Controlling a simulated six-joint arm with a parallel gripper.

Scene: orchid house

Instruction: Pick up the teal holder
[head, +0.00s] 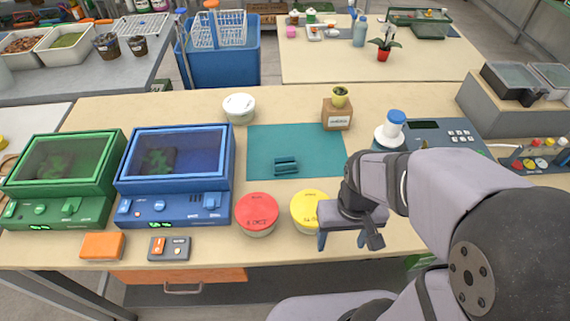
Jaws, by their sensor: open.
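The teal holder (286,166) is a small ridged piece lying on the flat teal mat (320,143), near the mat's front left part. Its colour is close to the mat's. My gripper (342,239) is open, with its fingers pointing down, right of and nearer than the holder. It is apart from the holder, by the yellow-lidded tub (306,208). No object shows between its fingers.
A red-lidded tub (257,213) stands in front of the holder. A blue-lidded box (175,170) and a green one (62,175) are left. A white tub (239,107), small potted plant (340,96) on a block and scale (430,135) surround the mat.

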